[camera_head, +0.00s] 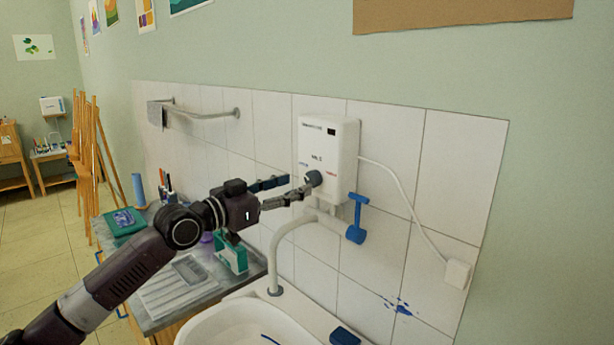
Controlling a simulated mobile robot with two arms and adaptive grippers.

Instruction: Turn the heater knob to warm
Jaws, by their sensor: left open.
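The white heater (327,140) hangs on the tiled wall above the sink. Its dark round knob (314,178) sits at the lower front of the heater, between a small blue mark on its left and a red mark on its right. My left gripper (303,186) reaches in from the left, with its fingertips at the knob. Its fingers are apart, one above and one below. I cannot tell whether they touch the knob. The knob's exact setting is too small to read. My right gripper is out of view.
Below the heater are a curved spout (283,243), a blue lever (356,220) and a white sink (235,322). A cable runs to a wall socket (457,274). A green-and-white box (232,257) stands on the counter under my left arm. A towel rail (205,114) is on the wall.

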